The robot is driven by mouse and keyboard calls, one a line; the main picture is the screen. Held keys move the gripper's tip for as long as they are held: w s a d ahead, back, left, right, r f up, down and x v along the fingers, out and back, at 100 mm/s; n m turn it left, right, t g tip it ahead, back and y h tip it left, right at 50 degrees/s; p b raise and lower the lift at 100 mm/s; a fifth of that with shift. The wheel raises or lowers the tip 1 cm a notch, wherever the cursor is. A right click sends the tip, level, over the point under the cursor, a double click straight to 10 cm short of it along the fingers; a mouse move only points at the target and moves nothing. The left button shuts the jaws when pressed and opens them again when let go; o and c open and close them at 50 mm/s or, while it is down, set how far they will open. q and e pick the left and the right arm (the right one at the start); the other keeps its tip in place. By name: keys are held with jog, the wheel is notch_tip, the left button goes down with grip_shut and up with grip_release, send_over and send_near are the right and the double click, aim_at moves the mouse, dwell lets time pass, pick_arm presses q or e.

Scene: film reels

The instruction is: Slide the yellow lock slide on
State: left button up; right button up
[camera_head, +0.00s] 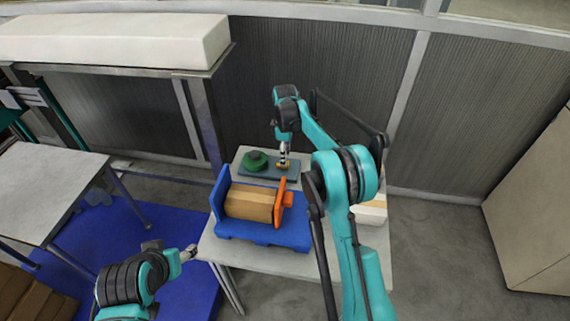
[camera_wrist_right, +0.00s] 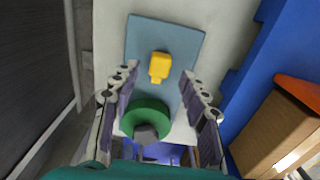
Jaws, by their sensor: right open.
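The yellow lock slide (camera_wrist_right: 160,66) lies on a blue-grey mat (camera_wrist_right: 137,40) in the right wrist view. My right gripper (camera_wrist_right: 165,88) is open and empty, its two fingers apart on either side below the slide. In the head view my right gripper (camera_head: 283,162) reaches down over the mat and the slide is mostly hidden at its tips. A blue cradle (camera_head: 262,235) holds a brown wooden-looking roll (camera_head: 248,204), with an orange end piece (camera_head: 280,199) at its right. My left gripper (camera_head: 190,252) is near the table's left front edge, too small to judge.
A green round part with a dark hub (camera_head: 255,159) is on the mat beside the slide; it also shows in the right wrist view (camera_wrist_right: 148,108). A white item (camera_head: 371,213) lies at the table's right, partly behind my arm. A grey wall stands behind the table.

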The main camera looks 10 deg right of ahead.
aim_at(275, 166)
jog(key=shift+f+b, duration=0.45)
jog(key=shift+f, duration=1.5)
grip_shut()
jog(key=shift+w+a+r+p, duration=0.1)
jog(key=shift+w+a+p, duration=0.25)
jog(key=shift+a, duration=0.55)
jog(key=shift+w+a+p, duration=0.15)
jog(key=shift+w+a, duration=0.25)
jog(key=shift+a, duration=0.5)
grip_release()
notch_tip(275, 166, up, 12)
